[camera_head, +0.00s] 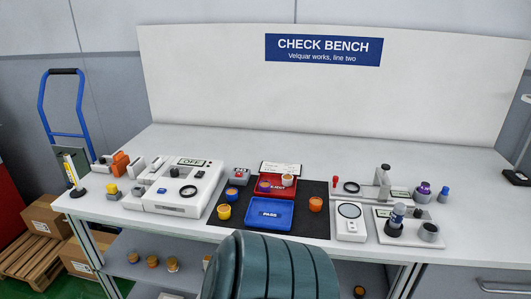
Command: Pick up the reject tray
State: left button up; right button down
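The red reject tray (277,193) lies on a dark mat on the bench, at the middle of the view. Its label is partly covered and reads "EJECT". A purple-and-orange piece (264,186) and a white-and-orange piece (287,180) sit in it. The blue tray marked "PASS" (269,213) lies right in front of it, close to its front edge; I cannot tell whether they touch. Neither of my grippers is in view, so what they hold is not shown.
The dark mat (310,222) also holds orange, yellow and blue capped pieces around the trays. A white card (282,168) is behind the red tray. A white machine (178,190) stands left, a round-dial scale (350,220) and fixtures right. The back of the bench is clear.

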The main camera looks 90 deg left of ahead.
aim_at(278, 191)
jog(key=u, duration=2.65)
jog(key=j+z, duration=0.1)
jog(key=i+j, duration=0.05)
jog(key=j, duration=0.05)
